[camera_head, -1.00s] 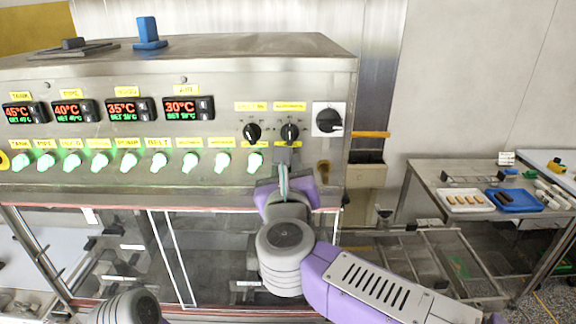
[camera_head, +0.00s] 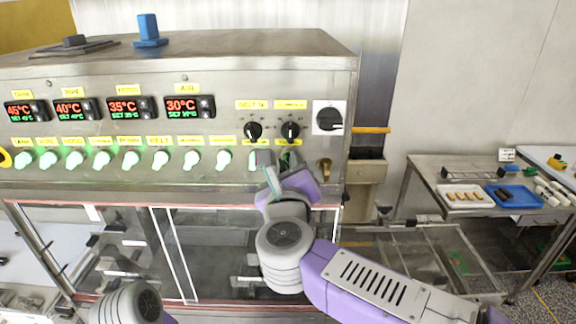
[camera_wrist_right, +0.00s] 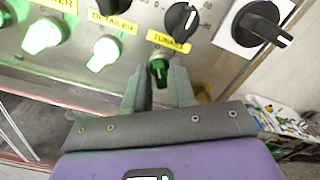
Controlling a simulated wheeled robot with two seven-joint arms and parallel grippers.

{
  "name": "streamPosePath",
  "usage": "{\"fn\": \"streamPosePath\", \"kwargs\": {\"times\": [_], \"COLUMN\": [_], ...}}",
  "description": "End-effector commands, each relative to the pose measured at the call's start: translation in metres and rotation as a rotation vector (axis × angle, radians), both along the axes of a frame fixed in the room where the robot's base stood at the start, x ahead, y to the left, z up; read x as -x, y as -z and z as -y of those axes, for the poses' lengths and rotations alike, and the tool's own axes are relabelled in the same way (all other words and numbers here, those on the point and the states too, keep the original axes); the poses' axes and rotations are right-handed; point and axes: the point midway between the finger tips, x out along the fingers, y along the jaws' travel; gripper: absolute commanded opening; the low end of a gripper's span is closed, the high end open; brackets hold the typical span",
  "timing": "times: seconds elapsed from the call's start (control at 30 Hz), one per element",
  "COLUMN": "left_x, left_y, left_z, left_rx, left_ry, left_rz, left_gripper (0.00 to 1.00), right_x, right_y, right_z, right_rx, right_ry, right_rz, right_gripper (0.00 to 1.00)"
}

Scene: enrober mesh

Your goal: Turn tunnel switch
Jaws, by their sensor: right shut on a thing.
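The tunnel switch (camera_wrist_right: 158,72) is a green knob under the yellow "TUNNEL" label (camera_wrist_right: 168,41) in the right wrist view. It looks darker than the brightly lit knobs to its left. In the head view it is the rightmost switch of the lower row and mostly hidden behind my right gripper (camera_head: 276,165). In the wrist view my right gripper (camera_wrist_right: 160,88) has its two fingers on either side of the knob, shut on it. My left gripper is out of view; only a part of my left arm shows at the bottom left.
Lit green switches (camera_head: 191,159) line the steel panel (camera_head: 225,110) to the left. Two black dials (camera_head: 290,131) sit above, and a larger black rotary switch (camera_head: 329,119) is to the upper right. A side table (camera_head: 430,172) with trays stands farther right.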

Motion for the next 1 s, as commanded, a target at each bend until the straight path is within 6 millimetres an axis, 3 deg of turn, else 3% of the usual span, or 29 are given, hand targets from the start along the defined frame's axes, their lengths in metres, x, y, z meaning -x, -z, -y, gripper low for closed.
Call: {"fn": "streamPosePath", "kwargs": {"times": [0.03, 0.07, 0.13, 0.47, 0.8, 1.0], "left_x": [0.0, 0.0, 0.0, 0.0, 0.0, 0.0], "left_y": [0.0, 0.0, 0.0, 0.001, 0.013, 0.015], "left_z": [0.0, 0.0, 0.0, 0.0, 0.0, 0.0], "left_rx": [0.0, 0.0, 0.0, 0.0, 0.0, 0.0], "left_ry": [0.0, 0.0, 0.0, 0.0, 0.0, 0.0], "left_rz": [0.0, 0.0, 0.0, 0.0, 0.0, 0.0], "left_gripper": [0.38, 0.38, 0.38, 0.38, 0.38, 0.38], "right_x": [0.0, 0.0, 0.0, 0.003, 0.055, 0.074], "right_y": [0.001, 0.001, 0.001, 0.0, 0.001, 0.001], "right_z": [0.0, 0.0, 0.0, 0.0, 0.0, 0.0], "right_rx": [0.002, 0.001, 0.001, -0.001, -0.001, 0.0], "right_ry": [-0.001, -0.001, -0.001, -0.001, -0.003, -0.001], "right_rz": [-0.002, -0.002, -0.002, 0.0, 0.002, 0.0], "right_gripper": [0.0, 0.28, 0.38, 0.38, 0.38, 0.38]}}
